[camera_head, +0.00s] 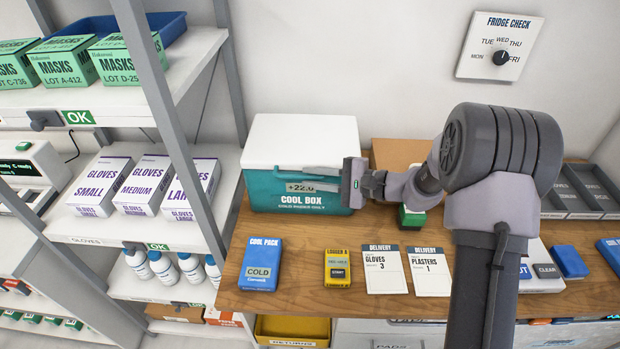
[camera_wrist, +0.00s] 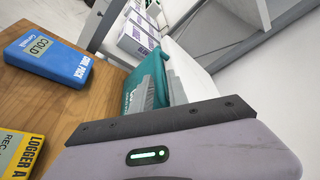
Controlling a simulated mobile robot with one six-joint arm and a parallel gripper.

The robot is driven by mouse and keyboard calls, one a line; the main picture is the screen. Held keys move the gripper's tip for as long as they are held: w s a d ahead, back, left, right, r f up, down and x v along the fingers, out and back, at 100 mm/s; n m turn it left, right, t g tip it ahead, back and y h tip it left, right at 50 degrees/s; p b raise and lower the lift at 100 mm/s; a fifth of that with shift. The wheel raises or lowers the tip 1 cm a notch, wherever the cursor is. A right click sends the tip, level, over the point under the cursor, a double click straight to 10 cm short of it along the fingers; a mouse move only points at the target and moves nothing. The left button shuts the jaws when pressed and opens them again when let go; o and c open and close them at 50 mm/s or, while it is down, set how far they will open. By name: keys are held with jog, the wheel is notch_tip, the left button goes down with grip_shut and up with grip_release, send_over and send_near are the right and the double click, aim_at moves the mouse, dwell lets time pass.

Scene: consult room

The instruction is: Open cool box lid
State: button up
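The cool box (camera_head: 260,190) stands at the back left of the wooden counter, a teal body with a "+22.0" display on its front. Its white lid (camera_head: 302,140) lies flat and shut on top. In the wrist view, its teal side (camera_wrist: 180,62) and white lid (camera_wrist: 203,80) lie beyond the fingers. My gripper (camera_head: 312,179) reaches from the right across the box's front, just below the lid edge. Its fingers (camera_wrist: 163,82) look parted, with a strip of teal showing between them. Whether they touch the box cannot be told.
A blue cool pack (camera_head: 262,264), a yellow logger (camera_head: 338,268) and two delivery cards (camera_head: 385,270) lie in front of the box. A shelf rack post (camera_head: 182,130) stands close on the left. Grey trays (camera_head: 580,190) are at the right. The wall is behind.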

jog(key=shift+w+a+f, duration=0.1)
jog(key=shift+w+a, duration=0.05)
jog(key=shift+a, duration=0.35)
jog(key=shift+c, duration=0.2)
grip_shut()
dwell(1.0)
